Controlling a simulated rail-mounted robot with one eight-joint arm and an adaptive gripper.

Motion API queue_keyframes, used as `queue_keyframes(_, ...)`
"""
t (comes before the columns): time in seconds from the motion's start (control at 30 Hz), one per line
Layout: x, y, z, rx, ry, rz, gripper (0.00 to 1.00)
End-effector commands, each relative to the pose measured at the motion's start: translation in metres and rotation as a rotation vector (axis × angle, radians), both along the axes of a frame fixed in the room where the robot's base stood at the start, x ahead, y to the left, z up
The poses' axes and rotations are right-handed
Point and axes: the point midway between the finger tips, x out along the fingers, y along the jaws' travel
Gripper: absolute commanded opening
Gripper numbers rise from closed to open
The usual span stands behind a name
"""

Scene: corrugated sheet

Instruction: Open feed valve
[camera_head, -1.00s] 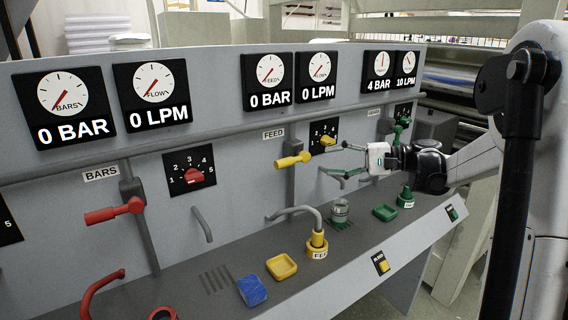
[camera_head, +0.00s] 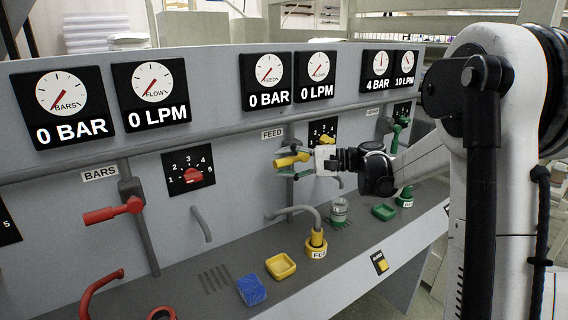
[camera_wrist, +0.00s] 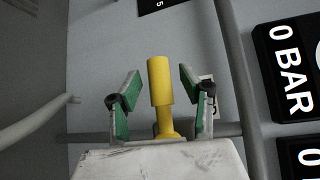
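The yellow feed valve handle (camera_head: 292,159) sticks out from the panel below the FEED label (camera_head: 272,133). My gripper (camera_head: 292,162) is at the handle, coming from the right. In the wrist view the yellow handle (camera_wrist: 160,82) lies between the two green-padded fingers of my gripper (camera_wrist: 160,88). The fingers are open, with a visible gap on each side of the handle. The feed gauges above, the bar gauge (camera_head: 267,78) and the flow gauge (camera_head: 316,75), read 0 BAR and 0 LPM.
A red valve handle (camera_head: 112,211) is at the left, and a green valve (camera_head: 398,128) at the right.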

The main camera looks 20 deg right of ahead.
Motion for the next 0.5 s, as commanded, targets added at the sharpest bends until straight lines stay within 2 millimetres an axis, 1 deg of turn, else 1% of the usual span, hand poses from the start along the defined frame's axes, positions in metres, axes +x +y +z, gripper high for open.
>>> queue_keyframes(0.3,0.0011,0.0025,-0.0005,0.0,0.0,0.0,0.4)
queue_keyframes(0.37,0.0011,0.0025,-0.0004,0.0,0.0,0.0,0.33)
queue_keyframes(0.5,0.0011,0.0023,-0.0004,0.0,0.0,0.0,0.15)
